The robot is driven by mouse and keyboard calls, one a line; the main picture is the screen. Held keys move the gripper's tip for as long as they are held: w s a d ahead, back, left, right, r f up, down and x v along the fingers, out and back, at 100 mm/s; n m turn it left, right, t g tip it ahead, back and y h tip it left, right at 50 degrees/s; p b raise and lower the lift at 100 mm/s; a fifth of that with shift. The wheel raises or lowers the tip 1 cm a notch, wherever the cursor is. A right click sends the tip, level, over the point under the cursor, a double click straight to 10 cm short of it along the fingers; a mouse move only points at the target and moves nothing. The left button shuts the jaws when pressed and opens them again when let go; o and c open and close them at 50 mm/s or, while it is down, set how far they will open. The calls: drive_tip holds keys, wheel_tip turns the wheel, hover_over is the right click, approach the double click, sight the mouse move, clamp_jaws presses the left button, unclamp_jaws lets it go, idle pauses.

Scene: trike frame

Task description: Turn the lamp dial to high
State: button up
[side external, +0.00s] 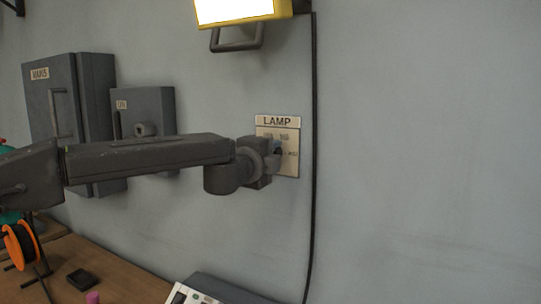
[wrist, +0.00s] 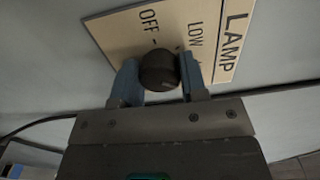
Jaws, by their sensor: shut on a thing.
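The lamp dial (wrist: 157,71) is a dark round knob on a cream plate (wrist: 112,38) marked LAMP, with OFF and LOW readable in the wrist view. My gripper (wrist: 159,79) has its two blue fingers on either side of the knob, shut on it. In the side view the plate (side external: 289,169) is on the wall, and my gripper (side external: 276,154) reaches it from the left and hides most of the dial. The lamp (side external: 240,10) above is lit bright white. I cannot make out which mark the dial points to.
A MAINS box (side external: 62,100) and a smaller grey switch box (side external: 145,105) are on the wall to the left, behind my arm. A black cable (side external: 313,200) runs down right of the plate. The wall farther right is clear.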

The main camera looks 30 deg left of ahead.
drive_tip(key=m, duration=0.5)
drive_tip(key=shift+m, duration=0.3)
drive_tip(key=m, duration=0.5)
idle(0.4)
drive_tip(key=o, duration=0.9)
drive_tip(key=s, duration=1.4)
drive_tip(key=shift+a, duration=0.1)
